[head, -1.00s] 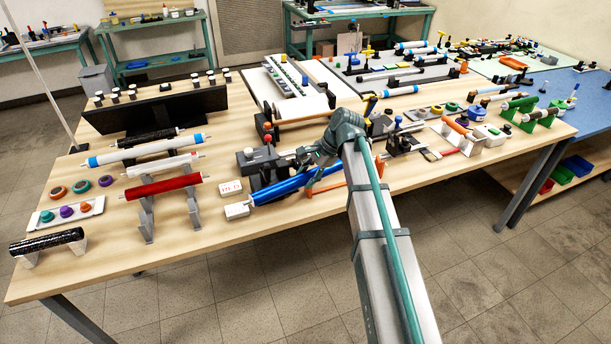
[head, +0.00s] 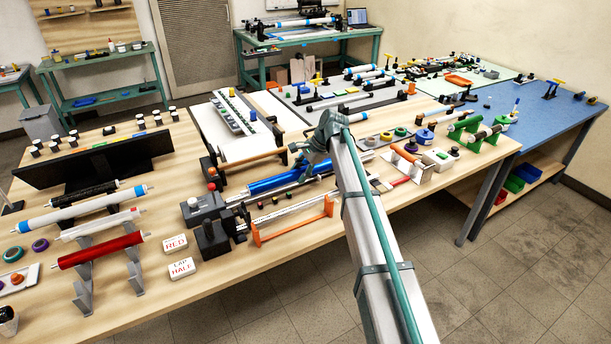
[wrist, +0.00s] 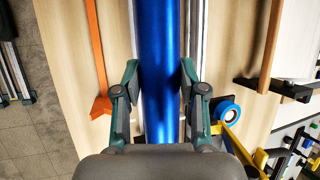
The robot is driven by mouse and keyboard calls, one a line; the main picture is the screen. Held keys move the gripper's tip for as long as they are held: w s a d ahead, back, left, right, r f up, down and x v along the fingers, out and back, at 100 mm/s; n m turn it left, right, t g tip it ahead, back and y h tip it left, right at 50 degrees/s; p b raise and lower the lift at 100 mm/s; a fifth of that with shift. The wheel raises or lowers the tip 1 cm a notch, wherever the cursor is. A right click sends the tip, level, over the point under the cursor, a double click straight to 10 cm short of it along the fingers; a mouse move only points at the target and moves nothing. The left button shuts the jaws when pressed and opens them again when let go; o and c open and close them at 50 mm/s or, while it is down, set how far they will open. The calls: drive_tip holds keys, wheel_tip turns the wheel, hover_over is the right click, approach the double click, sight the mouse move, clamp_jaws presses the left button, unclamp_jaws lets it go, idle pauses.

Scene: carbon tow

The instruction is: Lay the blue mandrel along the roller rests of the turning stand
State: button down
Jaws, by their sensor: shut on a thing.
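The blue mandrel (head: 277,183) is a long, shiny blue cylinder, held lengthwise across the table. My gripper (wrist: 158,75) is shut around it, with a green finger on each side; it also shows in the head view (head: 318,150). In the wrist view the mandrel (wrist: 158,35) runs up the picture, with pale metal rails on both sides, roughly parallel to it. The turning stand's grey end block (head: 203,207) stands left of the mandrel's left end. I cannot make out the roller rests, or whether the mandrel touches them.
An orange frame (head: 292,229) stands at the front of the stand. A wooden roller (head: 252,159) on black supports lies behind. White RED (head: 174,244) and LAP HALF (head: 181,268) labels lie front left. A red tube (head: 100,250) lies on grey stands farther left.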

drive_tip(key=shift+a+r, duration=0.1)
idle(0.3)
drive_tip(key=shift+f+b, duration=0.6)
drive_tip(key=shift+f, duration=2.8)
drive_tip(key=shift+f, duration=0.6)
drive_tip(key=c, duration=0.6)
unclamp_jaws()
drive_tip(key=shift+s, duration=0.1)
drive_tip(key=v, duration=1.2)
drive_tip(key=shift+f, duration=0.1)
